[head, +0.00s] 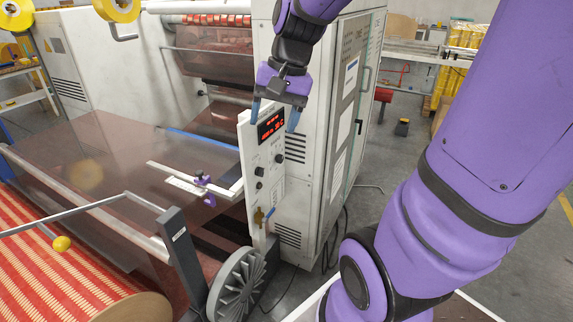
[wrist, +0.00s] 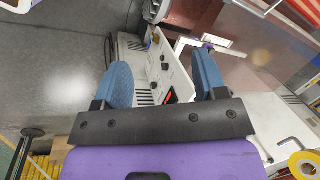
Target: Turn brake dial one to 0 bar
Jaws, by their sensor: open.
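The white control panel (head: 262,200) stands upright beside the machine, with a red lit display (head: 271,126) near its top. Below the display are small dark dials, an upper one (head: 260,171) and a lower one (head: 259,185). Their labels and settings are too small to read, so I cannot tell which is brake dial one. My gripper (head: 274,113) is open, its blue fingers over the panel's top part. In the wrist view, the panel (wrist: 180,72) shows between my open fingers (wrist: 163,78), with dark dials (wrist: 164,62) and nothing gripped.
A tall white cabinet (head: 325,140) stands right behind the panel. A grey handwheel (head: 238,288) is below. A film web (head: 90,160) spreads to the left.

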